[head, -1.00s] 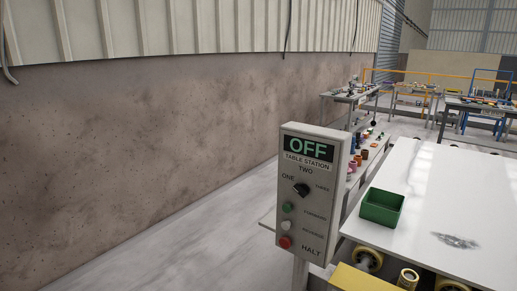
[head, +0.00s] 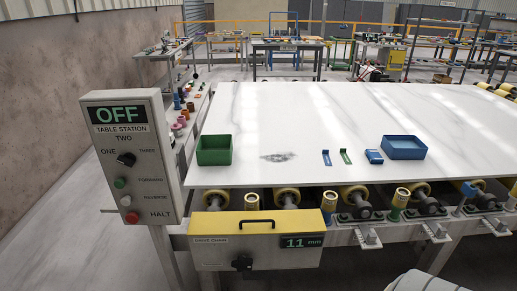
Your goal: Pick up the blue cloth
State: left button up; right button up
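A white stone slab (head: 300,115) lies on a roller table. On its near edge, right of centre, is a small blue block-like object (head: 374,157) beside a blue open bin (head: 404,147); I cannot tell whether it is a folded blue cloth. A thin blue piece (head: 326,158) and a thin green piece (head: 346,157) lie to its left. No other thing here looks clearly like a blue cloth. Neither of my grippers shows in the head view.
A green open bin (head: 214,150) stands at the slab's near left, with a grey smudge (head: 278,157) to its right. A grey control box (head: 130,158) reading OFF stands at left. A yellow panel (head: 256,237) fronts the table. The slab's middle is bare.

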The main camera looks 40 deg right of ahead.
aim_at(373, 156)
jog(key=z, duration=2.25)
